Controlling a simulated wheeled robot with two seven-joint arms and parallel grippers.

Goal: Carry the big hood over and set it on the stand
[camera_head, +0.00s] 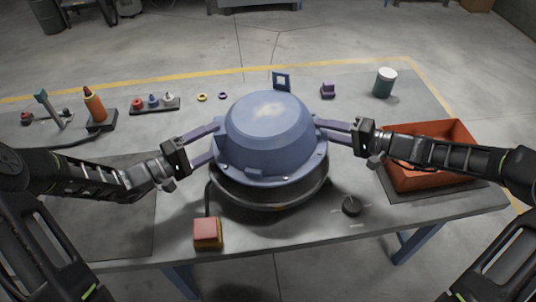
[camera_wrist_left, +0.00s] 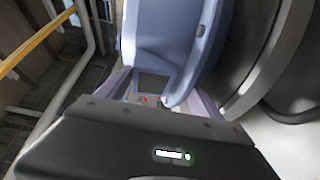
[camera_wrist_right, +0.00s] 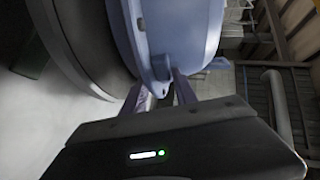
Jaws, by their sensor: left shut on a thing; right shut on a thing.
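The big hood (camera_head: 268,125) is a blue-grey dome with a wide flange, upright in the middle of the head view. The stand (camera_head: 265,192) is a round dark grey piece directly below it. The hood's rim is over the stand; I cannot tell whether they touch. My left gripper (camera_head: 215,146) is shut on the hood's left side, and my right gripper (camera_head: 324,132) is shut on its right side. The hood also shows close up in the left wrist view (camera_wrist_left: 168,35) and the right wrist view (camera_wrist_right: 185,30). The contact points are partly hidden.
An orange-red bin (camera_head: 455,130) stands on the right of the table (camera_head: 300,235). A red-topped button box (camera_head: 207,232) and a dark knob (camera_head: 351,205) are near the front.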

